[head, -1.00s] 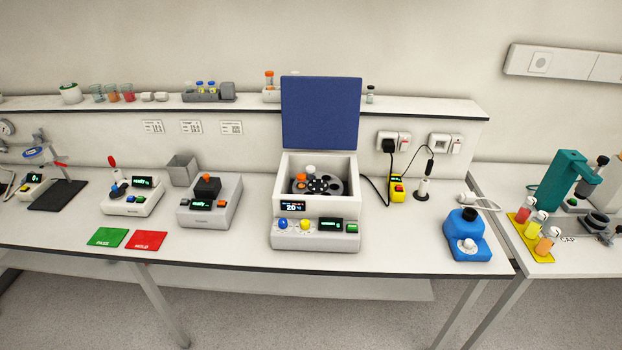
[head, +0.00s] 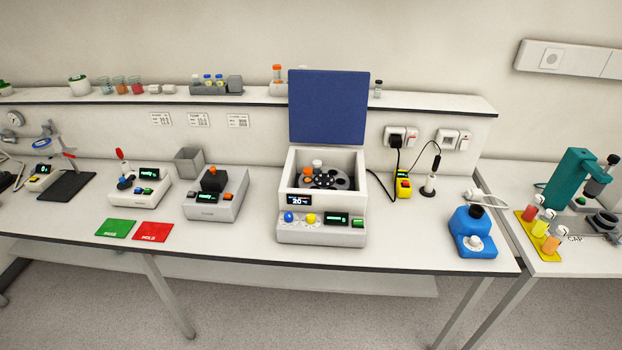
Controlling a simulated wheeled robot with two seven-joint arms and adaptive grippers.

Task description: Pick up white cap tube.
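A white-capped tube (head: 317,164) stands in the dark rotor of the open centrifuge (head: 321,232) at the middle of the bench. Only its cap shows clearly above the rotor; the body is hidden. An orange-capped tube (head: 307,171) stands in the rotor just left of it. Neither of my grippers is in view.
The centrifuge's blue lid (head: 328,107) stands upright behind the rotor. A grey device with a black top (head: 214,192) is to the left, a blue device (head: 470,231) to the right. A yellow rack (head: 526,231) with several tubes is on the right table.

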